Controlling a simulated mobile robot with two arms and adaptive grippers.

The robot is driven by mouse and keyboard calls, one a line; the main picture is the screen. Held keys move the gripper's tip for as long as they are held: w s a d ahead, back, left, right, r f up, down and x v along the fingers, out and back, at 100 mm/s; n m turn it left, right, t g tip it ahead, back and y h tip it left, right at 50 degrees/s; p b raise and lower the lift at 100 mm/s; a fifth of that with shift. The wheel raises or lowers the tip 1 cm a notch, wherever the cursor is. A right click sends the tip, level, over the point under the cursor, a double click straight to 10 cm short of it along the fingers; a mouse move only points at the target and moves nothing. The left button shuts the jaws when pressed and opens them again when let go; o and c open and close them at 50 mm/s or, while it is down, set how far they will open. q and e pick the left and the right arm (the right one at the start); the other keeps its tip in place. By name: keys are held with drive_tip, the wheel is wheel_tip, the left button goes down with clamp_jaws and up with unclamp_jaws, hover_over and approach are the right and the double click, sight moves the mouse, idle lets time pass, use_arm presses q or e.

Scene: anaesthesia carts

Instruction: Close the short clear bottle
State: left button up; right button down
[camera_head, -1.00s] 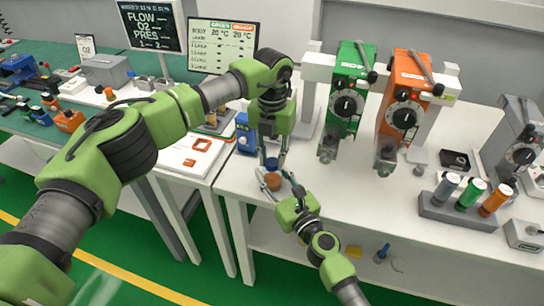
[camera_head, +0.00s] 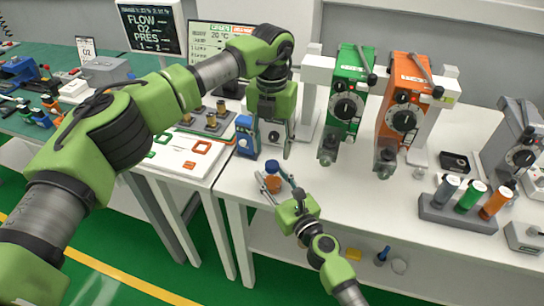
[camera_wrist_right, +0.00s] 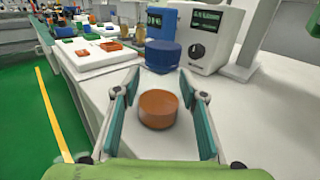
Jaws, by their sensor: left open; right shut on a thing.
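The short bottle (camera_head: 272,180) stands near the front left edge of the white table. My right gripper (camera_head: 272,184) is shut on the bottle, one finger on each side. My left gripper (camera_head: 275,145) is open and empty, pointing down above and behind the bottle.
A blue device (camera_head: 246,137) stands just left of my left gripper. Green (camera_head: 345,105) and orange (camera_head: 402,110) vaporisers stand behind to the right. A grey rack (camera_head: 458,212) holds several coloured bottles. A white tray (camera_head: 178,158) lies on the left table. The table's middle is clear.

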use_arm(q)
wheel_tip(320, 180, up, 7)
drive_tip(key=shift+f, duration=0.15)
use_arm(e)
drive_tip(key=c, duration=1.2)
unclamp_jaws()
drive_tip(key=v, duration=1.2)
